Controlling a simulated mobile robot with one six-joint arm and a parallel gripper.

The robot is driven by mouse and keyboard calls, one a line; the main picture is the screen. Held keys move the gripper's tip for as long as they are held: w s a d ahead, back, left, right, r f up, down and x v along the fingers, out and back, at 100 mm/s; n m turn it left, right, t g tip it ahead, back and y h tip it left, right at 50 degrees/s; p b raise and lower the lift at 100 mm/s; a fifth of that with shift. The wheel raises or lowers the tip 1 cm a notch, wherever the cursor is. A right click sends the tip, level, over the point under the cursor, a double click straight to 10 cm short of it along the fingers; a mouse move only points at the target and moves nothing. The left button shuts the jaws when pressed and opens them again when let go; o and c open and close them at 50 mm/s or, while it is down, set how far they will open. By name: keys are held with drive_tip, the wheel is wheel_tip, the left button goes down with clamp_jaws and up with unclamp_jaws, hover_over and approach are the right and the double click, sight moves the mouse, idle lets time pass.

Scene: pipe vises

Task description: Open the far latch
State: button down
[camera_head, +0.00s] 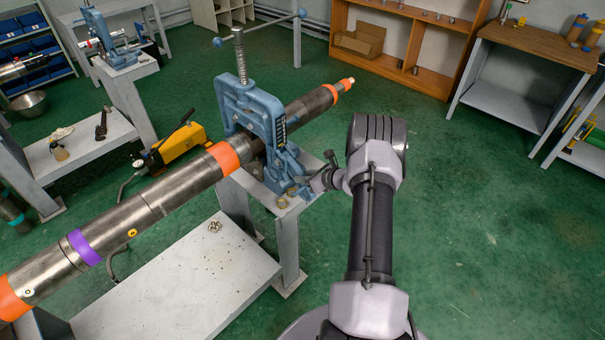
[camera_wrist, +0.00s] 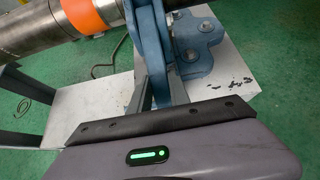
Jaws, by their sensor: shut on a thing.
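A blue pipe vise (camera_head: 250,105) stands on a grey stand, clamped around a long steel pipe (camera_head: 185,185) with orange and purple bands. Its blue latch part (camera_head: 285,160) is low on the right side of the frame. My gripper (camera_head: 324,181) reaches in from the right at that part. In the wrist view, the fingers of my gripper (camera_wrist: 160,90) are shut on an upright blue latch piece (camera_wrist: 158,45) next to the pipe. The fingertips partly hide the piece. A second, smaller blue vise (camera_head: 100,40) stands at the back left.
A yellow hand pump (camera_head: 178,147) is behind the pipe. A low white shelf (camera_head: 180,290) lies under it. A wooden shelf unit (camera_head: 425,45) and a workbench (camera_head: 530,60) stand at the back right. The green floor on the right is clear.

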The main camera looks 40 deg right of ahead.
drive_tip(key=shift+s+r+g+p, duration=0.1)
drive_tip(key=shift+r+g+p, duration=0.4)
drive_tip(key=shift+p, duration=0.1)
drive_tip(key=c, duration=1.2)
unclamp_jaws()
drive_tip(key=p+v, duration=0.3)
drive_tip(key=v, duration=1.4)
drive_tip(key=shift+r, duration=0.3)
